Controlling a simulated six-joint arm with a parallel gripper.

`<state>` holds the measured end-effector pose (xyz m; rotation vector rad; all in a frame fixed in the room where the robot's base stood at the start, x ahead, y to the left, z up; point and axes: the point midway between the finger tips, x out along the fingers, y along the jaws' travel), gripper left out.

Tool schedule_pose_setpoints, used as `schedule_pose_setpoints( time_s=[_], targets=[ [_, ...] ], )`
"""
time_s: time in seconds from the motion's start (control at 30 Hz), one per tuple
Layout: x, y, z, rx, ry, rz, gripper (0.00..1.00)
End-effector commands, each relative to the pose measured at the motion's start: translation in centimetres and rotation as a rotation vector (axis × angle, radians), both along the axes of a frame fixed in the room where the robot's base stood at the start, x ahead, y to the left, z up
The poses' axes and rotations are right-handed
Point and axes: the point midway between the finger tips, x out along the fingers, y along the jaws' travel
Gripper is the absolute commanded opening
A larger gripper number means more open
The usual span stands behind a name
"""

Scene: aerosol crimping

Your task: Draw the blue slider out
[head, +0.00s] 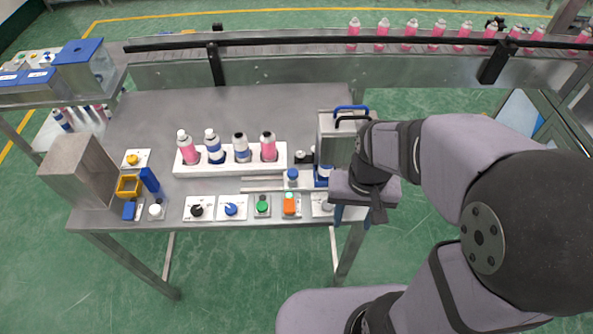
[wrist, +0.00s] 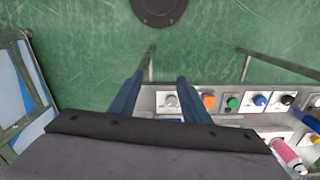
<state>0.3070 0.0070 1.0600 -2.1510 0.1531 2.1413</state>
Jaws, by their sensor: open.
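A small carriage with a round blue knob (head: 293,175) sits at the right end of two metal rails (head: 262,184) in the head view; I take it for the blue slider. It stands just left of the grey crimping machine (head: 338,140), and a blue part (head: 322,172) shows at the machine's foot. My gripper (head: 352,216) is open and empty, with blue fingers pointing down near the table's front right edge, right of the slider and apart from it. In the wrist view the open fingers (wrist: 161,77) show with floor beyond their tips; the slider cannot be made out there.
A front row of panels carries a silver knob (wrist: 170,101), an orange switch (head: 290,205), a green button (head: 262,207) and blue and black knobs. A white rack (head: 230,167) holds several bottles behind the rails. A grey box (head: 78,172) stands at the far left.

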Motion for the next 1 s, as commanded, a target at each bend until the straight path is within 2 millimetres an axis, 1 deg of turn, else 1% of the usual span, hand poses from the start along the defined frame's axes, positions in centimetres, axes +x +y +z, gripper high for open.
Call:
schedule_pose_setpoints(
  time_s=[0.03,0.17,0.2,0.3,0.4,0.6,0.7,0.8,1.0],
  targets=[
    [1.3,0.4,-0.2,0.001,-0.001,-0.055,0.43],
    [5.1,2.0,0.1,0.007,-0.006,-0.267,0.43],
    [6.5,2.6,0.2,0.01,-0.008,-0.343,0.43],
    [9.4,4.2,0.4,0.016,-0.008,-0.529,0.43],
    [11.9,5.8,0.6,0.022,-0.007,-0.699,0.43],
    [16.3,9.3,0.5,0.034,-0.004,-1.022,0.43],
    [17.8,10.7,0.3,0.032,0.001,-1.164,0.43],
    [19.0,11.8,-0.1,0.023,0.004,-1.276,0.43],
    [20.1,12.7,-0.7,0.006,0.004,-1.404,0.43]
  ],
)
